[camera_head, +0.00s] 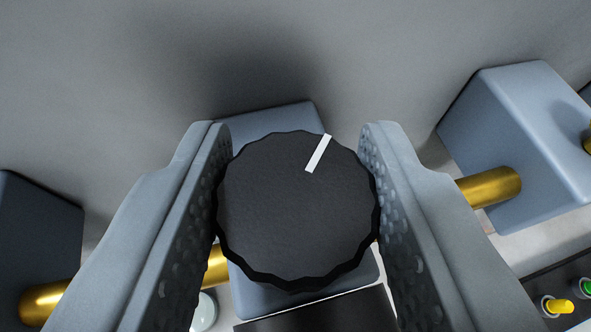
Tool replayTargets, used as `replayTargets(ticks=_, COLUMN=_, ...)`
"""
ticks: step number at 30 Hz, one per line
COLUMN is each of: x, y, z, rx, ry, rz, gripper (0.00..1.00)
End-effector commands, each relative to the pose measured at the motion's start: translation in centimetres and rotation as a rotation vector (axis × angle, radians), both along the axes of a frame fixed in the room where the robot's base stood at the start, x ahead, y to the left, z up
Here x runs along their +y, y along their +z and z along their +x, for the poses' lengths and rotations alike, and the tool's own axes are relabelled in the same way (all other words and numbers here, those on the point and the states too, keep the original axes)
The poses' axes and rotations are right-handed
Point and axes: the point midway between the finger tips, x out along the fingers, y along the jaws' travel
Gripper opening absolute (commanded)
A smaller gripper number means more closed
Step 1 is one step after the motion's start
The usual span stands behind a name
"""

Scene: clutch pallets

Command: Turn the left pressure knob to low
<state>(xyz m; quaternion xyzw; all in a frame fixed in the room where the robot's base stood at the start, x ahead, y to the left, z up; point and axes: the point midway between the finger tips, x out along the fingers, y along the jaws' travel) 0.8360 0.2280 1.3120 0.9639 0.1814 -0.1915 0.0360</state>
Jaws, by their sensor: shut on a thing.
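A black round knob (290,220) with a scalloped edge fills the middle of the view. Its white pointer line lies near the top, tilted to the upper right. My gripper (298,205) has one grey finger on each side of the knob, and the dimpled pads are shut on its rim. Behind the knob is a blue-grey block (270,119), mostly hidden by the knob. No scale or low mark shows around the knob, so I cannot tell its setting from markings.
Brass pipes (488,187) run to blue-grey blocks at right (525,135) and left (38,235). A dark panel with a yellow button (559,306) and a green button (586,287) is at the lower right. A plain grey surface (240,50) lies behind.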

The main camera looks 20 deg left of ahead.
Motion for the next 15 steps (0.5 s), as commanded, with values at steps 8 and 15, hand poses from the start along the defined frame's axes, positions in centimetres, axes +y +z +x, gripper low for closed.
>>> replayTargets(ticks=8, x=-0.22, y=-0.05, z=0.15, rx=0.002, ry=0.162, rz=0.002, gripper=0.15)
replayTargets(ticks=15, x=-0.21, y=-0.03, z=0.15, rx=0.001, ry=0.32, rz=0.001, gripper=0.15)
